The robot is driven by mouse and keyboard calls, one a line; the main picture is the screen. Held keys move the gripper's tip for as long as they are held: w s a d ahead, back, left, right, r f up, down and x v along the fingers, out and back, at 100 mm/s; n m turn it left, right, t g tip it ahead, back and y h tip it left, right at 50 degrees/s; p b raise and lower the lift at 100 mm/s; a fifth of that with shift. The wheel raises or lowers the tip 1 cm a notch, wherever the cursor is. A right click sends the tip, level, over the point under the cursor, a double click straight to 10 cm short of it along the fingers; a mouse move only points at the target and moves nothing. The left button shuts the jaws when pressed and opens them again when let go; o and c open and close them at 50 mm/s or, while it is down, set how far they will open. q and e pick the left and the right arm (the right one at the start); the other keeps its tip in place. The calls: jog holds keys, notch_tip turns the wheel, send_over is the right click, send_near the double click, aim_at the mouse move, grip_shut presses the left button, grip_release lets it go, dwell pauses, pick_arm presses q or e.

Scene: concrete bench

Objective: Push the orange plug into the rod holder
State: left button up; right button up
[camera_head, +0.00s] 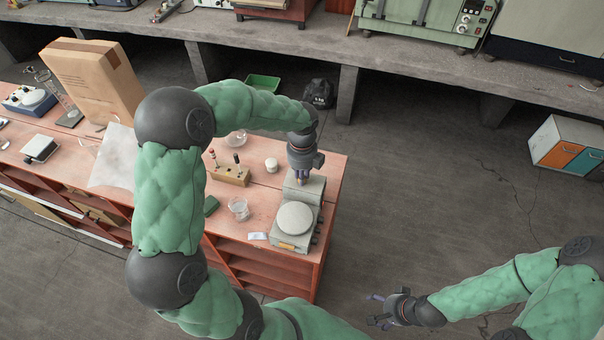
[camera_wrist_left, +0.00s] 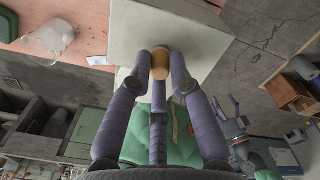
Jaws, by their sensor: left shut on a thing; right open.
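My left gripper (camera_head: 301,178) is over the back part of a grey stirrer-like device (camera_head: 290,240) with a round pale plate. In the left wrist view its fingers are shut on the orange plug (camera_wrist_left: 160,64). The plug is in front of a pale grey surface (camera_wrist_left: 125,35); I cannot tell whether it touches. I cannot make out a rod holder opening; the gripper covers the device's back. My right gripper (camera_head: 388,309) is open and empty, away from the bench, over the floor.
A large cardboard box (camera_head: 92,80) stands at the far left.

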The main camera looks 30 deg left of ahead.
pick_arm(q)
jog(key=shift+f, duration=0.15)
jog(key=o, duration=0.8)
jog(key=o, duration=0.4)
jog(key=shift+r+p, duration=3.05)
jog(key=shift+r, duration=0.5)
jog(key=shift+f, duration=0.1)
